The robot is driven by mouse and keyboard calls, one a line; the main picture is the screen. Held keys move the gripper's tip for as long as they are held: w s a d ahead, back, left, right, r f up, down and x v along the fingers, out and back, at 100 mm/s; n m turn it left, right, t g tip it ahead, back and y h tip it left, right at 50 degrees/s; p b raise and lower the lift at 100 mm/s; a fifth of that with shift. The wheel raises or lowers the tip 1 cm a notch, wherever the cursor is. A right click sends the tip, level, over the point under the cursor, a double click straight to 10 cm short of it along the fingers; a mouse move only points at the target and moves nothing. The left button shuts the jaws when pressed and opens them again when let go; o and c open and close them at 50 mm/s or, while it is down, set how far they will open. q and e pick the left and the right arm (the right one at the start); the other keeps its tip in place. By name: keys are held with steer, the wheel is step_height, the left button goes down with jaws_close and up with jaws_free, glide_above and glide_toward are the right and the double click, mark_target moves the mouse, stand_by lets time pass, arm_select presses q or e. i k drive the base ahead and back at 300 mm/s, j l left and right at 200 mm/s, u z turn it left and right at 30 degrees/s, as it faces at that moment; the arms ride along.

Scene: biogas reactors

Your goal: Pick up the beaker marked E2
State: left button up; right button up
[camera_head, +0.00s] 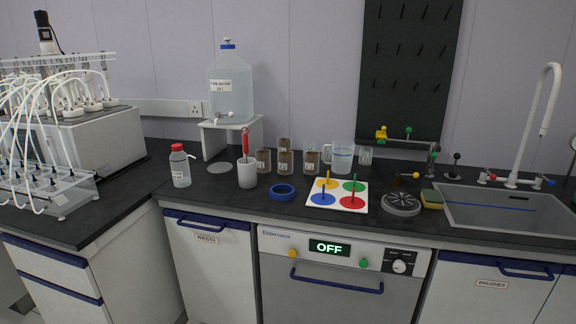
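Several small brown-tinted beakers with white labels stand in a cluster on the dark worktop. One is at the left (263,157), one in the front middle (285,158), one at the right (311,157), and one behind the middle one (284,144). The label on the front middle beaker may read E2, but the print is too small to be sure. The rear beaker is partly hidden by the front middle one. Neither of my grippers is in view.
Left of the beakers stands a white cup (247,175) with a red-handled tool, and a red-capped bottle (180,168). A blue ring (283,192) and a coloured pin board (338,204) lie in front. A clear jug (342,158) stands to the right.

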mark_target(286, 157)
steer(key=i+j+z, duration=0.1)
steer(key=z, duration=0.75)
steer(key=i+j+z, duration=0.1)
steer(key=j+z, duration=0.5)
steer(key=z, duration=0.15)
steer(key=i+j+z, duration=0.2)
steer(key=j, duration=0.65)
steer(key=k+l, duration=0.05)
steer(key=k, duration=0.05)
